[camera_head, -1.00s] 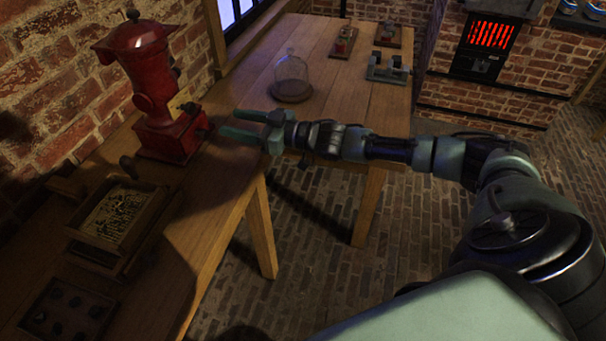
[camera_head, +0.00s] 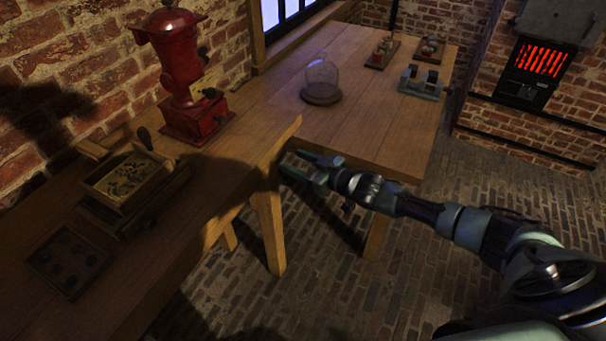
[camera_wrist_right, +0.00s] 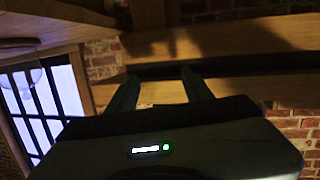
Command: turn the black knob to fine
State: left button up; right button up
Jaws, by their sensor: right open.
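The red grinder (camera_head: 180,60) stands upright on the wooden bench against the brick wall in the head view. A small black knob (camera_head: 211,93) sticks out from its right side; which setting it points to is too small to read. My right gripper (camera_head: 290,161) is open and empty, off the bench's front edge, to the right of and lower in the picture than the grinder, clear of the knob. In the right wrist view its two fingers (camera_wrist_right: 160,78) are spread, with a wooden edge beyond them. The knob does not show there. My left gripper is out of view.
A wooden box (camera_head: 126,182) and a dark tray (camera_head: 68,262) lie on the near bench (camera_head: 215,190). A glass dome (camera_head: 322,78) and several small devices stand on the far table (camera_head: 375,130). A glowing stove (camera_head: 541,60) is at the back right.

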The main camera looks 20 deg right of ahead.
jog(key=shift+s+d+f+h, duration=0.15)
jog(key=shift+d+f+h, duration=0.05)
jog(key=shift+f, duration=0.7)
jog(key=shift+s+d+f+h, duration=0.15)
jog(key=shift+f+h, duration=0.05)
jog(key=shift+f, duration=0.7)
jog(key=s+d+f+m+g+h, duration=0.1)
jog(key=s+f+g+h, duration=0.1)
jog(key=s+f, duration=0.5)
jog(key=s+d+f+m+g+h, duration=0.1)
jog(key=s+f, duration=0.3)
jog(key=f, duration=0.7)
jog(key=s+d+f+m+g+h, duration=0.1)
jog(key=s+f+g+h, duration=0.1)
jog(key=s+f, duration=0.5)
jog(key=s+a+f+g, duration=0.2)
jog(key=s+f, duration=0.4)
jog(key=s, duration=0.7)
jog(key=s+a+f+g, duration=0.2)
jog(key=s+f, duration=0.5)
jog(key=s, duration=0.5)
jog(key=s+a+f+g+h, duration=0.1)
jog(key=s+f+g, duration=0.3)
jog(key=s, duration=0.9)
notch_tip(320, 180, down, 3)
jog(key=shift+s+a+f, duration=0.1)
jog(key=shift+s+a, duration=0.2)
jog(key=shift+a, duration=0.6)
